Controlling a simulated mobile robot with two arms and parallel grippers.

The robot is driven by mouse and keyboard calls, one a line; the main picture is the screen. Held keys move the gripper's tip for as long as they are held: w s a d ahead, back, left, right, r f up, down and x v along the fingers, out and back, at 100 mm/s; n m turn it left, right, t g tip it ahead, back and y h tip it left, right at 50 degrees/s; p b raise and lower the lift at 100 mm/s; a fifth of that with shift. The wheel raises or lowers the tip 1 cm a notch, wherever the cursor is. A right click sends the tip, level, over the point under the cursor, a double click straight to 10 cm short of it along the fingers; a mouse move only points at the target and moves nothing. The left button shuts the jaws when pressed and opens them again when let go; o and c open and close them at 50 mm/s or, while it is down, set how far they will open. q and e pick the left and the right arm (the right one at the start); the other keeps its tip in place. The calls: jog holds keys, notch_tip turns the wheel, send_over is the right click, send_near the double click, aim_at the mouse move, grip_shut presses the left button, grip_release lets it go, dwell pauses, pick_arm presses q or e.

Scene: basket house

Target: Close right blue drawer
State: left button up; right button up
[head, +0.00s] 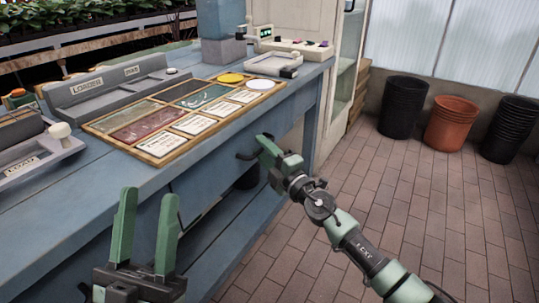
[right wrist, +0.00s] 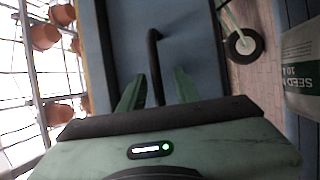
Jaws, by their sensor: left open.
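The right blue drawer is in the front of the blue workbench (head: 210,160). Its black curved handle (head: 243,156) shows at my right gripper (head: 262,150). In the right wrist view the drawer's blue front (right wrist: 190,40) fills the middle, and the handle (right wrist: 154,65) stands between the two green fingers of my right gripper (right wrist: 157,90). These fingers are apart, one on each side of the bar. How far the drawer stands out cannot be told. My left gripper (head: 145,230) is open and empty, low in front of the bench.
A wooden board with cards (head: 180,112) lies on the bench top beside a grey loader tray (head: 110,90). Black pots (head: 403,105) and an orange pot (head: 451,122) stand by the far wall. The brick floor to the right is clear.

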pick_arm(q)
jog(key=w+f+g+y+p, duration=0.1)
jog(key=w+f+g, duration=0.2)
jog(key=w+f, duration=0.2)
jog(key=shift+d+g, duration=0.35)
jog(key=shift+g, duration=0.05)
pick_arm(e)
jog(key=v, duration=0.7)
jog(key=shift+d, duration=0.2)
pick_arm(q)
jog(key=shift+s, duration=0.1)
pick_arm(e)
jog(key=shift+s, duration=0.1)
